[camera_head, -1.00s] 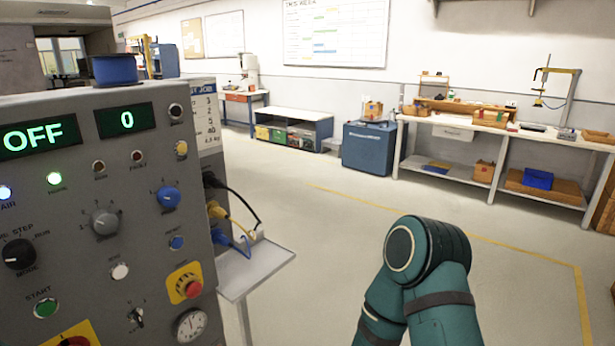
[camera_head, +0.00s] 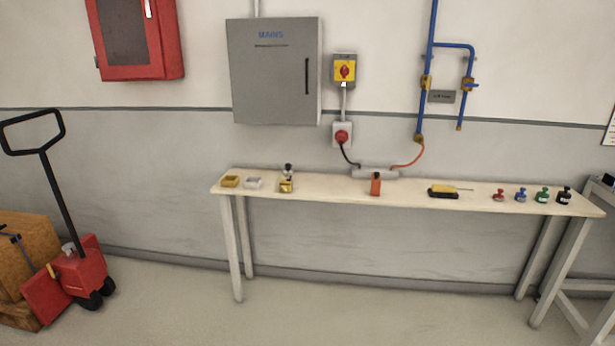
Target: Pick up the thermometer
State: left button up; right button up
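No thing in view is surely the thermometer. A small yellow tool with a thin rod pointing right (camera_head: 442,189) lies on a black base on the narrow pale table (camera_head: 330,193); it is too small to tell what it is. An orange-red block-like item with a dark top (camera_head: 376,186) stands near the table's middle. Neither of my grippers is in view, and no part of my arms shows.
Several small stamp-like items, including a red one (camera_head: 499,195) and a blue one (camera_head: 521,195), stand at the table's right. Small yellow (camera_head: 230,181) and white trays sit at its left. A red pallet truck (camera_head: 80,274) stands at left. Floor before the table is clear.

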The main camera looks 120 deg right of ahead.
aim_at(436, 187)
jog(key=z, duration=4.75)
jog(key=i+z, duration=0.25)
jog(key=i, duration=0.35)
jog(key=i+j, duration=0.15)
jog(key=i, duration=0.3)
jog(key=i+j+z, duration=0.15)
jog(key=i, duration=0.3)
